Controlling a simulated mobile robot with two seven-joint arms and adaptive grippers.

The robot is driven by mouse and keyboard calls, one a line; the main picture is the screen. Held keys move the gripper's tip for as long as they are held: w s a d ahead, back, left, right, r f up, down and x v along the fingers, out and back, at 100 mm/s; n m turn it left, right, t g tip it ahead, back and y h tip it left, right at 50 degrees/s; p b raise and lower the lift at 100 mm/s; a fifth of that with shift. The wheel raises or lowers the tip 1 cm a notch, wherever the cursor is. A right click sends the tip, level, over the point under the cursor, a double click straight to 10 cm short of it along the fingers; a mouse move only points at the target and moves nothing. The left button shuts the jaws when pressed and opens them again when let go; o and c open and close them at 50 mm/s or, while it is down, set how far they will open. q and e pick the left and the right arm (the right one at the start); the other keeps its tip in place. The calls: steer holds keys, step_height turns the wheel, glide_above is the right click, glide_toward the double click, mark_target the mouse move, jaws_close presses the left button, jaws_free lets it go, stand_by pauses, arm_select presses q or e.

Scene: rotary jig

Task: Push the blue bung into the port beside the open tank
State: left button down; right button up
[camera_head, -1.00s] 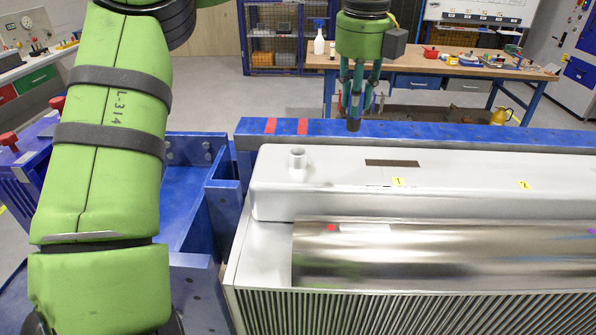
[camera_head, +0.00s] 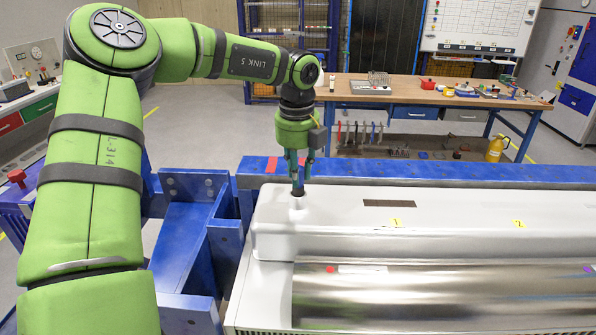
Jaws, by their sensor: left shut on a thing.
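My left gripper (camera_head: 298,172) points straight down and is shut on the bung (camera_head: 298,190), a small piece that looks dark here, with its blue hard to tell. The bung is directly over the short round port (camera_head: 297,203) on the top left end of the pale grey tank (camera_head: 450,210). Its lower end meets the port's mouth in the picture; I cannot tell whether it is inside or just above. The fingers hide the bung's upper part. My right gripper is out of view.
The tank's top carries a dark strip and yellow number labels. A shiny metal cylinder (camera_head: 440,290) lies in front. A blue frame beam (camera_head: 420,173) runs behind the tank. A workbench (camera_head: 430,95) with tools stands at the back.

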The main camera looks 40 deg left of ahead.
arm_select(q)
steer(key=shift+f, duration=0.85)
steer(key=shift+a+f, duration=0.1)
steer(key=shift+f, duration=0.2)
steer(key=c, duration=1)
jaws_free()
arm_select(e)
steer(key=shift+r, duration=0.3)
arm_select(q)
steer(key=shift+r, duration=0.25)
steer(key=r, duration=0.4)
steer(key=r+b, duration=0.1)
steer(key=r, duration=0.3)
steer(key=r+b, duration=0.1)
steer(key=r, duration=0.3)
steer(key=shift+s+d, duration=0.35)
steer(key=shift+s, duration=0.05)
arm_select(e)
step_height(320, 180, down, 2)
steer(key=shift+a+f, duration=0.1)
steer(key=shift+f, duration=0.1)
arm_select(q)
steer(key=shift+f, duration=0.1)
